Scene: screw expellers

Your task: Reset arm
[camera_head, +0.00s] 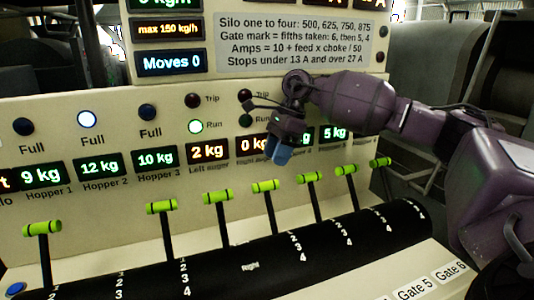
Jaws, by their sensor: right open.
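My right arm (360,100) comes in from the right and reaches across the front of the control panel (330,90). My right gripper (281,152) is open, empty and pointing down, in front of the displays and above the middle levers. It hides part of the small displays there. It appears apart from the green-topped levers, such as the middle lever (265,187). My left gripper is not in view.
Several levers with green grips, including the far-left one (42,228), stand along the black numbered drum (230,270). Displays read 9 kg, 12 kg, 10 kg and 2 kg. The Hopper 2 Full lamp (86,119) and left Run lamp (195,127) are lit. "Moves 0" shows above.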

